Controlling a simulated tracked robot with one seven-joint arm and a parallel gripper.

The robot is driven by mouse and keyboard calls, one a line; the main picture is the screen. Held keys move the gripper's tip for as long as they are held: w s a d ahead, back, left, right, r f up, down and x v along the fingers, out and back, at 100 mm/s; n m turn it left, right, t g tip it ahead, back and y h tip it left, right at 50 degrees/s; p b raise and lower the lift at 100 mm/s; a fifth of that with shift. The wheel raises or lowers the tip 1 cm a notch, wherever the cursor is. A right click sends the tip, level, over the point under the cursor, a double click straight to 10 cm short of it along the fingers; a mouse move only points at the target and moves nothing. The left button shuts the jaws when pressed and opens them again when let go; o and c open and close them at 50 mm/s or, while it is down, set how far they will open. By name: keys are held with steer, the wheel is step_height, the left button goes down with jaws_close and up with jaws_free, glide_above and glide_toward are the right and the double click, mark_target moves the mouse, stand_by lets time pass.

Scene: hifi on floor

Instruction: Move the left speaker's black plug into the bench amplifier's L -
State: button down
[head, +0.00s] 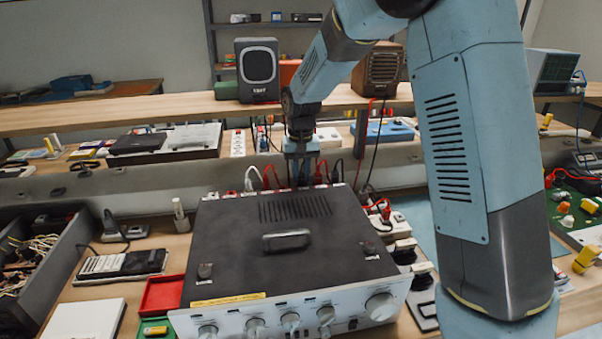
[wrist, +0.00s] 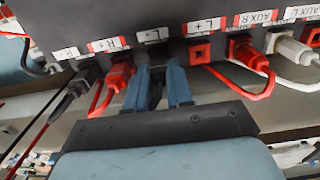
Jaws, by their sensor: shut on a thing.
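The bench amplifier (head: 285,235) is a dark box with a silver front, and its labelled rear row shows in the wrist view. My gripper (wrist: 160,75) is shut on a black plug (wrist: 157,92), mostly hidden between the fingers. The fingertips are at the panel directly below the L - label (wrist: 152,34). I cannot tell whether the plug is seated. In the head view my gripper (head: 302,172) is behind the amplifier's rear edge. The L + socket (wrist: 200,51) is red and looks empty. Another black plug (wrist: 78,88) is at the left end, near R -.
Beside my fingers, a red plug (wrist: 120,74) is at R +. Another red plug (wrist: 246,56) sits under AUX R, and a white plug (wrist: 284,46) under AUX L. Loose cables hang close around. Two speakers, one grey (head: 257,72) and one brown (head: 381,70), stand on the shelf behind.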

steer(key=c, duration=0.9)
jaws_free()
steer(key=shift+r, duration=9.35)
